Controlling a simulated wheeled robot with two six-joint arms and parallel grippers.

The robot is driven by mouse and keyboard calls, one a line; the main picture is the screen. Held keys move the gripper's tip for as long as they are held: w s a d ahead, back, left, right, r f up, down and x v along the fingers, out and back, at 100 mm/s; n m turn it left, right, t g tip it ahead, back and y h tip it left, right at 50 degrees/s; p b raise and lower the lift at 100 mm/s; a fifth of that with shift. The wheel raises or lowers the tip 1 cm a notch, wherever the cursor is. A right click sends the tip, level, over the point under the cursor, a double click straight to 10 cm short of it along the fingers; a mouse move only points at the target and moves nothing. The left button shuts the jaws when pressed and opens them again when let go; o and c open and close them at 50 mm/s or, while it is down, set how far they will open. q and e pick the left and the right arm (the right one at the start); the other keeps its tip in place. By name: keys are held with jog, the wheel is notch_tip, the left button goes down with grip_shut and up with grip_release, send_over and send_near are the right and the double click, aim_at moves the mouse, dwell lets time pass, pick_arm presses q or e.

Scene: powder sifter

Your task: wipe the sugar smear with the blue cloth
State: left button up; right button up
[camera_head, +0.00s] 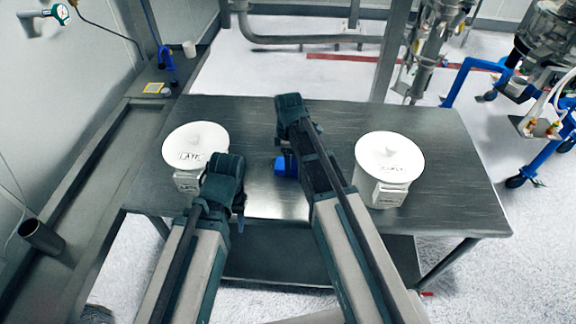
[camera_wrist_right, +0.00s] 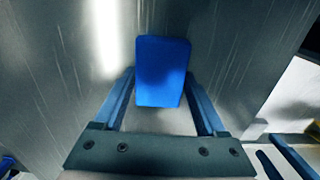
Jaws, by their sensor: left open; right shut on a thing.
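The blue cloth (camera_wrist_right: 163,68) is a small folded block between the fingers of my right gripper (camera_wrist_right: 162,85), which is shut on it. In the head view the cloth (camera_head: 286,166) shows partly beside my right gripper (camera_head: 290,150), over the middle of the metal table; the arm hides the rest. Whether it touches the tabletop I cannot tell. My left gripper (camera_head: 238,205) is open and empty near the table's front edge, in front of the left white tub. I cannot make out the sugar smear in either view.
The back of the table is clear.

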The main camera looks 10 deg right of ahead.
jog(key=shift+w+d, duration=0.25)
jog(key=shift+w, duration=0.5)
jog(key=shift+w+d, duration=0.25)
jog(key=shift+w, duration=0.5)
jog(key=shift+w+d, duration=0.25)
jog(key=shift+w, duration=0.6)
jog(key=shift+w+d, duration=0.25)
jog(key=shift+w, duration=0.6)
jog(key=shift+a, duration=0.15)
jog(key=shift+w+a, duration=0.25)
jog(key=shift+a, duration=0.6)
jog(key=shift+s, duration=0.15)
